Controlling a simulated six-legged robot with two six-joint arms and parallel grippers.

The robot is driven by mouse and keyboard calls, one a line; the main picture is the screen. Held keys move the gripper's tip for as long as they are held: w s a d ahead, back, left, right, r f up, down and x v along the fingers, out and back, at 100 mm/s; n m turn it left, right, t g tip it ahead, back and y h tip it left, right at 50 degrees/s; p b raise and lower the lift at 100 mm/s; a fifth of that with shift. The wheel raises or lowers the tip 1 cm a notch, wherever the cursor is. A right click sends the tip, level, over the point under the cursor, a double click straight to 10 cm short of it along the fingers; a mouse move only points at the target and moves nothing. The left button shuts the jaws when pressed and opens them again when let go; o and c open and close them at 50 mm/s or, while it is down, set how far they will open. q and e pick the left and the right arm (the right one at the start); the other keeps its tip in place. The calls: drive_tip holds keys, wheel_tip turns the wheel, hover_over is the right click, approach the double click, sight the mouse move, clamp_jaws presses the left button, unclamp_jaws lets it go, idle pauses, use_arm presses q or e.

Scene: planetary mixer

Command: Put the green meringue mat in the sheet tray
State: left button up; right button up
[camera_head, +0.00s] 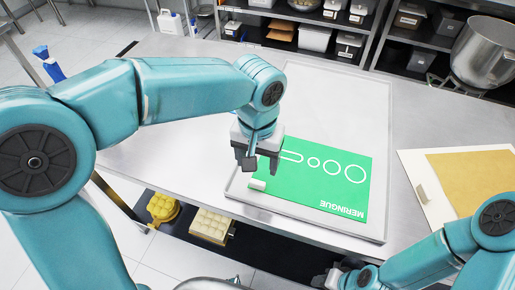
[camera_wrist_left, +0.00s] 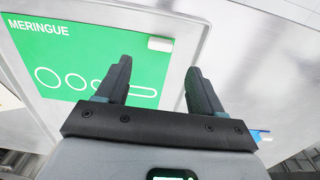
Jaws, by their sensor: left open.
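The green meringue mat (camera_head: 318,187) lies flat within the outline of the large pale sheet tray (camera_head: 340,100), at its near end. White circles and the word MERINGUE are printed on it. A small white tab (camera_head: 257,184) sits at the mat's left edge. In the left wrist view the mat (camera_wrist_left: 85,60) lies inside the tray's rim, with the tab (camera_wrist_left: 160,44) at its corner. My left gripper (camera_head: 246,158) is open and empty, just above the mat's left side near the tab; its fingers (camera_wrist_left: 160,72) are apart. My right gripper (camera_head: 330,278) is partly visible at the bottom edge, away from the mat.
A tan mat on a white sheet (camera_head: 480,178) with its own tab lies to the right. A steel mixing bowl (camera_head: 484,52) stands at the back right. Shelves with bins (camera_head: 315,38) are behind the steel table. The table's left part (camera_head: 165,150) is clear.

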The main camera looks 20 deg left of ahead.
use_arm(q)
wheel_tip(320, 180, up, 4)
drive_tip(key=shift+f, duration=0.15)
drive_tip(key=shift+w, duration=0.1)
drive_tip(key=shift+s+f, duration=0.1)
drive_tip(key=shift+s, duration=0.1)
idle(0.3)
